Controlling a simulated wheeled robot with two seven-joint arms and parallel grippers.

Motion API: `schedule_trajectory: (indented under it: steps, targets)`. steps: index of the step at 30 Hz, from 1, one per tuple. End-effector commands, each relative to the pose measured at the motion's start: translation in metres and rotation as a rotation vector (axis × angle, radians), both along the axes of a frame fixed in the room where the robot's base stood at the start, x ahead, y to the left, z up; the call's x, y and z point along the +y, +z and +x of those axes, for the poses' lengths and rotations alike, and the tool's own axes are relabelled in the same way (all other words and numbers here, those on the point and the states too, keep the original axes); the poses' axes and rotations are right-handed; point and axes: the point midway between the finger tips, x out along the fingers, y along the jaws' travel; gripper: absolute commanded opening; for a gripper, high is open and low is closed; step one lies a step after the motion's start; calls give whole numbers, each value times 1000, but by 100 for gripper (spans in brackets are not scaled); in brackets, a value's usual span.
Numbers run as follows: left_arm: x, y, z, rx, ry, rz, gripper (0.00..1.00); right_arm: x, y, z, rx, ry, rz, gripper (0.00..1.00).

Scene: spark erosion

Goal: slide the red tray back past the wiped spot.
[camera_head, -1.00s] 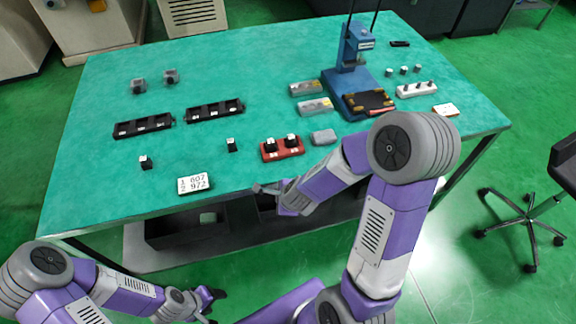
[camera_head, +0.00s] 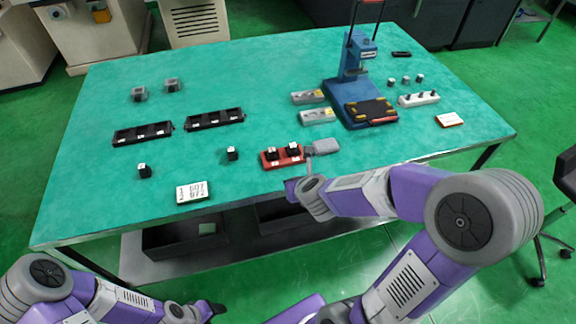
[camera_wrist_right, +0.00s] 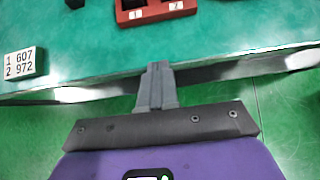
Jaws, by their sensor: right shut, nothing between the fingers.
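The red tray (camera_head: 270,164) lies near the table's front edge and holds two black pieces with white tops. In the right wrist view its front side (camera_wrist_right: 155,14) shows labels 1 and 2 at the top. My right gripper (camera_head: 308,154) is shut and empty at the tray's right end in the head view. In the wrist view its closed fingertips (camera_wrist_right: 158,66) are apart from the tray's front side in the picture; contact cannot be told. My left gripper (camera_head: 214,308) is low in front of the table, its jaws unclear. No wiped spot can be made out.
A grey block (camera_head: 326,146) lies just right of the tray. A number card (camera_head: 192,191) and a small black piece (camera_head: 232,154) lie to its left. Black trays (camera_head: 215,120) and a blue press (camera_head: 354,75) stand farther back. The table behind the red tray looks clear.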

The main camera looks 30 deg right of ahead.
Motion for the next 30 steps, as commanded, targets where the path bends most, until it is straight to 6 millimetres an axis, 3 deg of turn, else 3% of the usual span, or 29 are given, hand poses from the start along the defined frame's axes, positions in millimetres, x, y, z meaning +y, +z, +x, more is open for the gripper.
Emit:
schedule_trajectory:
  steps: [10,17,24,30]
  targets:
    - [0,21,0,0,0,0,59,-4,-22,21,3,6,5,0]
    - [0,0,0,0,0,0,59,-12,-62,56,0,4,4,0]
    - [0,8,0,0,0,0,59,-20,-56,87,-3,4,4,0]
    - [0,9,0,0,0,0,59,-21,-57,94,-3,5,3,0]
